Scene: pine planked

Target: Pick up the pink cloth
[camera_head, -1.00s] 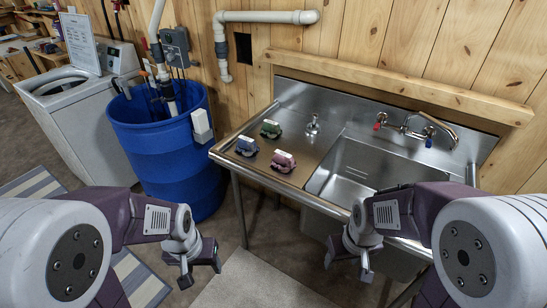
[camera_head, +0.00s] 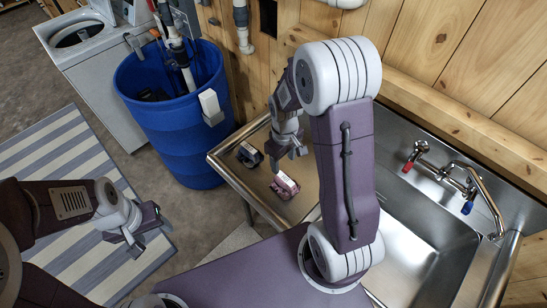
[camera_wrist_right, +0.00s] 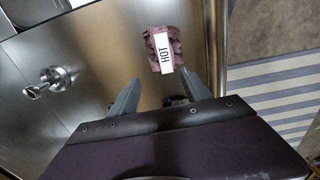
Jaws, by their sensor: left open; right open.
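The pink cloth (camera_head: 283,187) lies folded on the steel drainboard, with a white band around it. In the right wrist view the pink cloth (camera_wrist_right: 164,37) lies beyond the fingertips, and its band reads "HOT". My right gripper (camera_head: 288,154) is open and empty above the drainboard, near the pink cloth and apart from it. Its two fingers (camera_wrist_right: 158,92) show in the wrist view, with a dark thing partly hidden between and below them. My left gripper (camera_head: 137,238) is open and empty over the floor at the lower left.
A dark blue cloth (camera_head: 249,155) lies left of the pink one. My right arm hides part of the drainboard. The sink basin (camera_head: 430,250) with its tap (camera_head: 465,185) is at the right. A blue barrel (camera_head: 175,135) stands left of the sink. A striped rug (camera_head: 70,170) lies on the floor.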

